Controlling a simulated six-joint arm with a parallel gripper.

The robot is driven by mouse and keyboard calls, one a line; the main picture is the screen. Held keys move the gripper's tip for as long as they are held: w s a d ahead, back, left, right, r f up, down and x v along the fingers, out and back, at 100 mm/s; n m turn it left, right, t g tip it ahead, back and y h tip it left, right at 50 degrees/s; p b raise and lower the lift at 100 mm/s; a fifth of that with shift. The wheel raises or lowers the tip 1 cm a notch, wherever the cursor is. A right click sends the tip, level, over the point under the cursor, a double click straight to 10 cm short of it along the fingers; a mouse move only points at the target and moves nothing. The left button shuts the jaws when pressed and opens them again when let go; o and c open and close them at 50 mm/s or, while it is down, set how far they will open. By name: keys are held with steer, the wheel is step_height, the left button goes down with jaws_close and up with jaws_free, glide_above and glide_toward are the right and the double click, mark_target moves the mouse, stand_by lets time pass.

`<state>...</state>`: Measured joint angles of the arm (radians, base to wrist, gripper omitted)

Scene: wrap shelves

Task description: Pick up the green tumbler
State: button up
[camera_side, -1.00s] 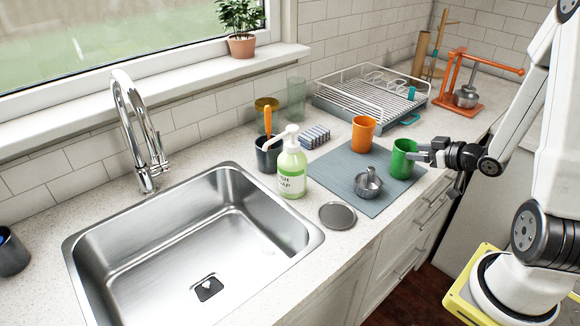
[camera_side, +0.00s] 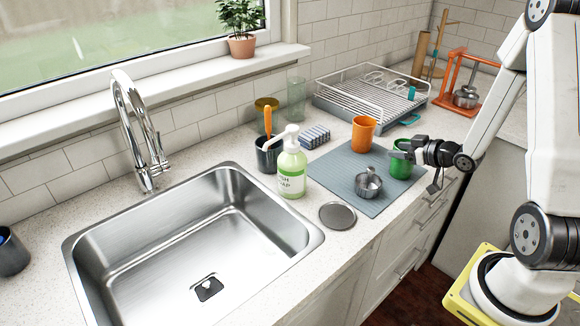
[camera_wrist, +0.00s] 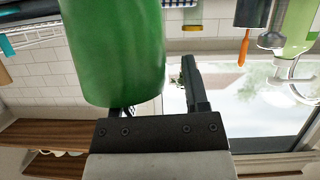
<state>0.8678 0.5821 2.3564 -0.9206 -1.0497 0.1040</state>
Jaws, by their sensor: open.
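The green tumbler (camera_side: 401,167) stands upright on the grey-blue mat (camera_side: 343,164), at its right edge in the side view. My gripper (camera_side: 402,149) is open and reaches in from the right at the tumbler's upper part, covering some of its wall. In the wrist view the tumbler (camera_wrist: 112,50) is large and close, left of centre, in an upside-down picture. One finger of my gripper (camera_wrist: 158,95) shows clear to the right of the tumbler; the other is mostly hidden behind it. Whether either finger touches the tumbler cannot be told.
An orange cup (camera_side: 363,134) stands behind the tumbler, and a small metal pot (camera_side: 368,185) stands to its front left. A soap bottle (camera_side: 292,172), a dark cup (camera_side: 268,157), a dish rack (camera_side: 345,100) and the sink (camera_side: 190,245) lie further left and back.

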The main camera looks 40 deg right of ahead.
stand_by(0.3)
jaws_close()
stand_by(1.3)
